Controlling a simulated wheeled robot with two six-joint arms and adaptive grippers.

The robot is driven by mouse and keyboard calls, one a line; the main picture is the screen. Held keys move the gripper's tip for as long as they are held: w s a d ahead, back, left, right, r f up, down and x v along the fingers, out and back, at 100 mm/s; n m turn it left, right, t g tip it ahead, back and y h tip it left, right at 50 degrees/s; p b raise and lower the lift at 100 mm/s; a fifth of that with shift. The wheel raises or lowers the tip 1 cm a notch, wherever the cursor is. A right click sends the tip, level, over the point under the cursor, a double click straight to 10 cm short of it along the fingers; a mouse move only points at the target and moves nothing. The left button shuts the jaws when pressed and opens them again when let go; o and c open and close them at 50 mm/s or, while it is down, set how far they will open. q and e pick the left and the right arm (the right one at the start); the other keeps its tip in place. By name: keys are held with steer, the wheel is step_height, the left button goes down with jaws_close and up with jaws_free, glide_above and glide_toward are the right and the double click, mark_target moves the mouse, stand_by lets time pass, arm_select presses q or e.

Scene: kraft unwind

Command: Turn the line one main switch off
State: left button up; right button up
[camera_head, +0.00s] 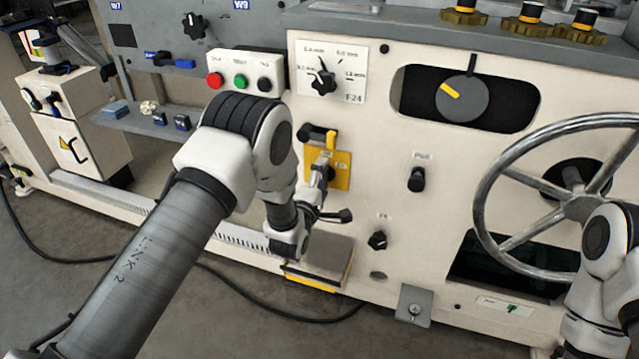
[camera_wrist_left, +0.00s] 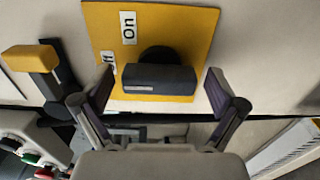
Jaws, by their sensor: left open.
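The main switch is a dark rotary knob (camera_wrist_left: 160,79) on a yellow plate (camera_wrist_left: 190,25). The plate also shows in the head view (camera_head: 341,179) on the cream machine front, partly covered by my left wrist. In the left wrist view the knob's bar lies crosswise. One label reads "On"; a second label beside it is partly hidden. My left gripper (camera_wrist_left: 162,92) is open, with one finger at each side of the knob and a visible gap on both sides. It also shows in the head view (camera_head: 322,190) in front of the plate.
A yellow-tipped lever (camera_head: 318,133) sits just above the plate; it also shows in the wrist view (camera_wrist_left: 35,58). A black knob (camera_head: 377,240) is at the lower right, and a large handwheel (camera_head: 490,215) stands farther right. Red, green and black buttons (camera_head: 240,82) are up left.

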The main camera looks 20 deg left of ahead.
arm_select(q)
steer(key=s, duration=1.2)
steer(key=shift+a, duration=0.2)
steer(key=s+a+f+m+g+y, duration=0.1)
steer(key=s+a+f+m+g, duration=0.1)
steer(key=s+f+g, duration=0.5)
steer(key=s+a+f+m+g, duration=0.3)
steer(key=s+f, duration=0.7)
steer(key=f, duration=0.2)
steer(key=s+f+m+g, duration=0.2)
steer(key=s+m+g, duration=0.3)
steer(key=s, duration=0.4)
steer(key=s+f+m+g, duration=0.2)
steer(key=s+m+g, duration=0.1)
steer(key=s+m, duration=0.45)
step_height(320, 180, up, 31)
steer(key=p, duration=3)
steer(key=shift+s+d+f+p, duration=0.15)
steer(key=shift+d+p, duration=0.25)
steer(key=shift+d, duration=0.05)
